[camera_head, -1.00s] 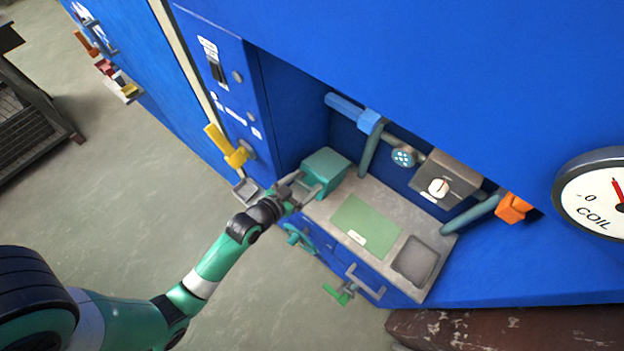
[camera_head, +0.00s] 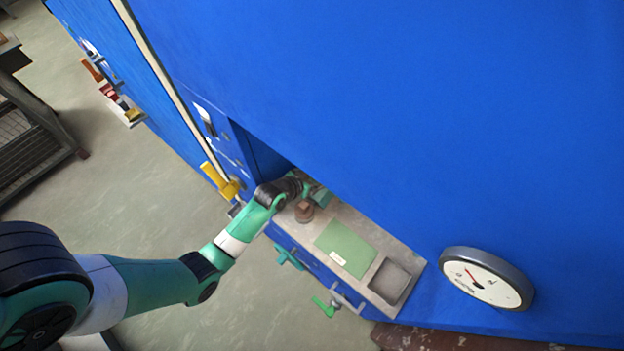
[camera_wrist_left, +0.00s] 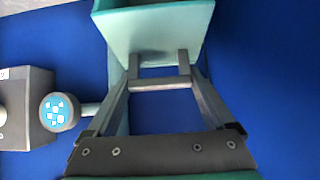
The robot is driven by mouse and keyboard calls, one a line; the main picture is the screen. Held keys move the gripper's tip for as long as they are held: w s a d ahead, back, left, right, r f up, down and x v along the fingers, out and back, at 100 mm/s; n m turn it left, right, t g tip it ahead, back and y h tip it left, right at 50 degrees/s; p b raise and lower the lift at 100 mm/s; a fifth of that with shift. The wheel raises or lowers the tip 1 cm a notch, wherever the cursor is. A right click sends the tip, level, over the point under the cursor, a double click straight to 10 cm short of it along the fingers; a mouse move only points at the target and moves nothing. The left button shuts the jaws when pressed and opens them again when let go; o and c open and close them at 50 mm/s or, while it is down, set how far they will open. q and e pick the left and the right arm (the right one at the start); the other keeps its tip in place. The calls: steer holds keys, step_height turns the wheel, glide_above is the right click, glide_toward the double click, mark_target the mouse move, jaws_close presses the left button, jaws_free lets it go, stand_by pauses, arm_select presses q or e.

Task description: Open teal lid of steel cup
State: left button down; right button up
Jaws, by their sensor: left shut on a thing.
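The teal lid (camera_wrist_left: 155,32) is a hollow box-like cover, seen close up in the left wrist view. A grey bar handle (camera_wrist_left: 160,84) runs between the fingers of my left gripper (camera_wrist_left: 158,68), which is shut on it. In the head view only a small teal part of the lid (camera_head: 321,195) shows past my wrist, which hides the fingers. A small brownish round piece (camera_head: 304,211) stands uncovered on the grey bench, just below my wrist; I cannot tell whether it is the steel cup. My right gripper is not in view.
The bench (camera_head: 398,255) has a green mat (camera_head: 345,247) and a dark square recess (camera_head: 390,281). A yellow handle (camera_head: 219,181) is left of my wrist. Blue cabinet walls (camera_head: 400,120) overhang the bench. In the wrist view a round blue-faced knob (camera_wrist_left: 59,111) is at left.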

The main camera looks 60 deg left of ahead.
arm_select(q)
steer(key=shift+w+a, duration=0.25)
steer(key=shift+w, duration=0.45)
steer(key=shift+w+a, duration=0.25)
steer(key=shift+w, duration=0.4)
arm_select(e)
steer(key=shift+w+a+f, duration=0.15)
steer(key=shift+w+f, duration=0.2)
arm_select(q)
jaws_free()
steer(key=p+v, duration=0.3)
steer(key=v, duration=0.8)
steer(key=shift+s, duration=0.2)
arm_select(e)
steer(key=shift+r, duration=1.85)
